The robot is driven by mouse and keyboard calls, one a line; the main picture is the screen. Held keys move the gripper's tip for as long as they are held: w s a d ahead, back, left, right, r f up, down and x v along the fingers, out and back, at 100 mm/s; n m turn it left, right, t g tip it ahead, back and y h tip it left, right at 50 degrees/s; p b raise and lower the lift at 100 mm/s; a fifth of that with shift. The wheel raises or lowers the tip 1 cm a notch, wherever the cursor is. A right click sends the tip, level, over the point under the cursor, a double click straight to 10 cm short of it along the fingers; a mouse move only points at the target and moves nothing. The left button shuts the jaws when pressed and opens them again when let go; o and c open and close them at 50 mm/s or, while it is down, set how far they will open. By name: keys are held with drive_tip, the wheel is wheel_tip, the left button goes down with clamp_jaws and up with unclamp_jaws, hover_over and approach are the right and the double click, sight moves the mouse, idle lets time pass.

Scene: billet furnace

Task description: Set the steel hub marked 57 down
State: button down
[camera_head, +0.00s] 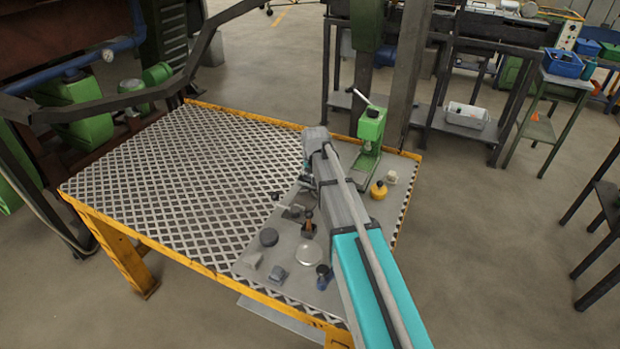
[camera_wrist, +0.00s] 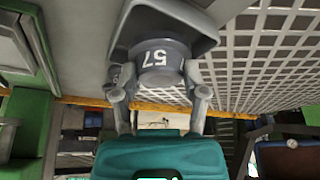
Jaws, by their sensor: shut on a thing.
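The steel hub marked 57 (camera_wrist: 162,54) is dark grey, with a round boss and a wider squarish flange. In the wrist view its number appears upside down. My gripper (camera_wrist: 159,80) is shut on the boss, one finger on each side. The flange lies on the far side of the fingers, over the grey plate (camera_wrist: 82,50); I cannot tell whether it touches. In the head view my arm covers most of the gripper and I cannot make out the hub. The same grey plate (camera_head: 283,240) lies on the table's right part.
The yellow-edged table has a lattice top (camera_head: 190,170), open on the left.

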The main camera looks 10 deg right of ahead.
drive_tip(key=shift+f+b, duration=0.45)
drive_tip(key=shift+f, duration=0.3)
drive_tip(key=shift+f, duration=0.2)
drive_tip(key=shift+c, duration=0.6)
unclamp_jaws()
drive_tip(key=shift+r, duration=0.1)
drive_tip(key=shift+r, duration=0.15)
drive_tip(key=p+v, duration=1.1)
drive_tip(key=v, duration=0.1)
idle(0.4)
drive_tip(key=s+f+g, duration=0.1)
drive_tip(key=s+g, duration=0.3)
drive_tip(key=s, duration=2)
drive_tip(key=shift+f+g, duration=0.2)
drive_tip(key=shift+g, duration=0.1)
